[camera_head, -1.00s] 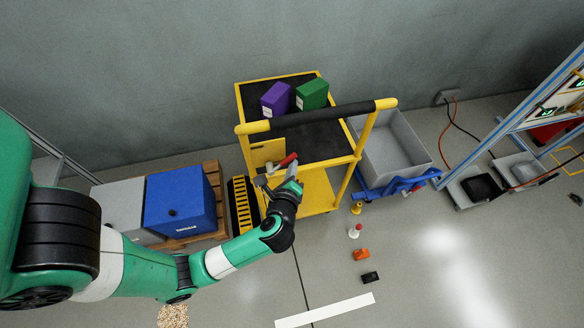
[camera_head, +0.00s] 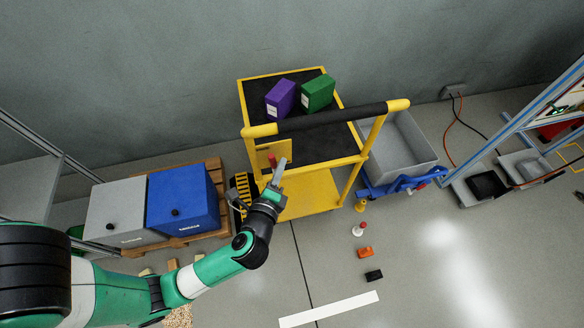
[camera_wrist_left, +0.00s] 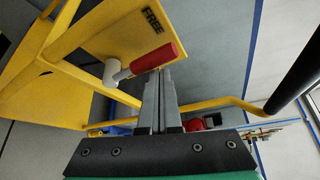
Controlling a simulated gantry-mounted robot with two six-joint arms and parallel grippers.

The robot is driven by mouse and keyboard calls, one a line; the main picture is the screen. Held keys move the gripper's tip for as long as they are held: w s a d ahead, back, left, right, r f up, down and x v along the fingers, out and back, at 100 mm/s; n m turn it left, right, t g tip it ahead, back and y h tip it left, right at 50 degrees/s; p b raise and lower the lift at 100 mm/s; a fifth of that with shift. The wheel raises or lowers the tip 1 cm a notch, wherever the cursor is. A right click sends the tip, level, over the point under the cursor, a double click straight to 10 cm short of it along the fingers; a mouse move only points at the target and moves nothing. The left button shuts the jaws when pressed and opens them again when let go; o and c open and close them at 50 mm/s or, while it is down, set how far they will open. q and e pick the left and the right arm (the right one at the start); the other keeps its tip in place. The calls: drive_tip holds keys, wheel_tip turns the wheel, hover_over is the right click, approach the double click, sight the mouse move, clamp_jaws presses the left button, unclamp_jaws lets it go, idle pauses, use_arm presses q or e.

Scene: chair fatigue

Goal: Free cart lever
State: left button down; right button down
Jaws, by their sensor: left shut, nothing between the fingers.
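The yellow cart (camera_head: 312,196) stands at the middle with a yellow panel under its push handle. The lever has a red grip (camera_head: 272,160) and sits at this panel, partly hidden by my left gripper (camera_head: 281,163). In the left wrist view the red grip (camera_wrist_left: 154,59) extends from a white hub (camera_wrist_left: 112,72) on the panel, below the word FREE (camera_wrist_left: 153,16). My right gripper is not in view.
A purple box (camera_head: 280,98) and a green box (camera_head: 318,93) lie on the cart's top. The black push handle (camera_head: 332,118) is above the lever. Blue and grey bins (camera_head: 182,199) stand left, a grey tub (camera_head: 400,150) right. Small objects lie on the floor in front.

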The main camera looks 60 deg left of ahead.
use_arm(q)
drive_tip(key=shift+s, duration=0.2)
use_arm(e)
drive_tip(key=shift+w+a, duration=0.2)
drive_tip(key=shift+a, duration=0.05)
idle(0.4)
use_arm(q)
drive_tip(key=s+d+p, duration=0.1)
drive_tip(key=s+d, duration=0.3)
drive_tip(key=d, duration=0.4)
drive_tip(key=shift+d+p, duration=0.3)
drive_tip(key=shift+p, duration=0.05)
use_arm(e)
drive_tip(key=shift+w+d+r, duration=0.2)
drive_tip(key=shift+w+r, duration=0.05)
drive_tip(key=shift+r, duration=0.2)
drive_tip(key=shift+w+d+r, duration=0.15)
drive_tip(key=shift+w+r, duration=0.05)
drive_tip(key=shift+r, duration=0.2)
use_arm(q)
drive_tip(key=shift+r, duration=0.1)
